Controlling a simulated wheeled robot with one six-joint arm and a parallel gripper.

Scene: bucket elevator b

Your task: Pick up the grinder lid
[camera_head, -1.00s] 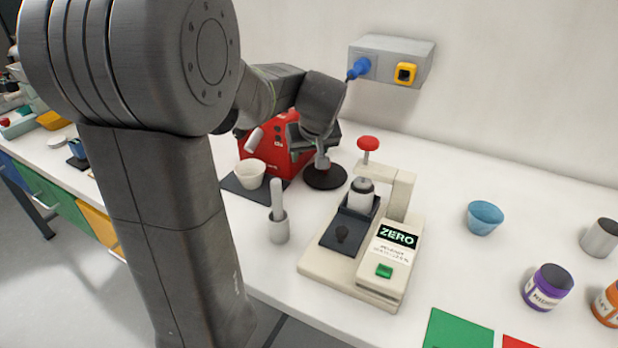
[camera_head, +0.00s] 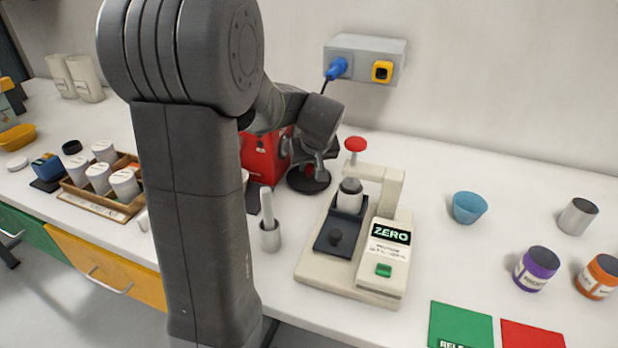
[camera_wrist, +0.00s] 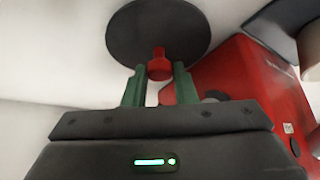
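The grinder lid appears to be the dark round disc with a red knob (camera_wrist: 160,68) in the wrist view. In the head view it (camera_head: 308,183) is at the counter beside the red machine, partly behind my gripper. My gripper (camera_wrist: 160,73) has its two green fingers on either side of the knob, tips close to its sides. I cannot tell whether they touch the knob. In the head view my gripper (camera_head: 314,168) is low over the disc, its fingertips hard to make out.
The red machine (camera_head: 262,160) stands close to the left of the disc. A beige press labelled ZERO (camera_head: 390,250) and a cup with a pestle (camera_head: 270,236) stand nearby in front. A blue cup (camera_head: 469,208) is on the right. A wall box (camera_head: 365,58) with a blue plug is above.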

